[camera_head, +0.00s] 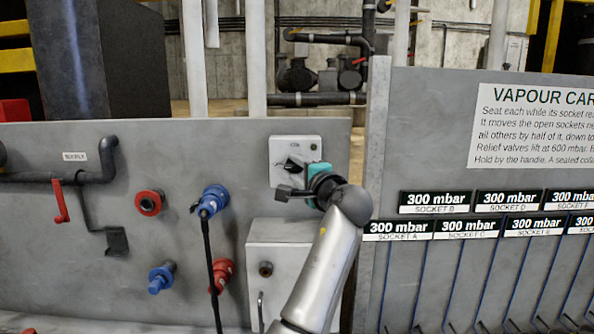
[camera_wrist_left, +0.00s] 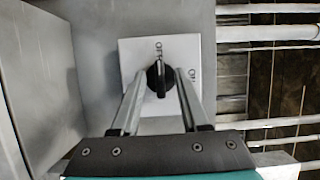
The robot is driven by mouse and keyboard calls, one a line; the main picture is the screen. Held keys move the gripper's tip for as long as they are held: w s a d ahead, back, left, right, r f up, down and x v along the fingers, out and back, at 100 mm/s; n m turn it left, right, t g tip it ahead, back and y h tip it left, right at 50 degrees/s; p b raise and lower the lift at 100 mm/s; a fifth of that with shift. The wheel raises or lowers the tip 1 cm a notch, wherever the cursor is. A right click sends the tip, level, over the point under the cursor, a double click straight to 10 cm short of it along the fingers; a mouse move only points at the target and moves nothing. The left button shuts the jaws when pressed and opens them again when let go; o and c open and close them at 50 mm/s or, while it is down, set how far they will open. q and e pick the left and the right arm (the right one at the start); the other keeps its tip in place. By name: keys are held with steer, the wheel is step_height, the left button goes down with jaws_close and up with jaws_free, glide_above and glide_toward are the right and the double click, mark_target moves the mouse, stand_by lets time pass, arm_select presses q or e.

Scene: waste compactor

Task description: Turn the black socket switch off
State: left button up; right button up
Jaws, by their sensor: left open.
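The black socket switch (camera_wrist_left: 157,80) is a rotary knob on a pale square plate (camera_wrist_left: 190,48). In the wrist view its grip runs roughly up and down, its upper end toward one of two small labels; I cannot read them surely. My left gripper (camera_wrist_left: 159,74) is open, one finger on each side of the knob with a gap on both sides. In the head view the plate (camera_head: 309,148) is on the grey panel, and my left gripper (camera_head: 287,178) is in front of it, partly hiding the knob. My right gripper is not in view.
A blue plug (camera_head: 212,200) with a hanging black cable sits left of the plate. Red sockets (camera_head: 149,203) and a blue connector (camera_head: 161,277) are nearby. A grey box (camera_head: 280,240) stands out below the plate. Pressure labels (camera_head: 434,202) line the right panel.

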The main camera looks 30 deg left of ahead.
arm_select(q)
steer(key=shift+s+d, duration=0.1)
steer(key=b+v, duration=0.2)
steer(key=v, duration=1.3)
steer(key=shift+b, duration=0.35)
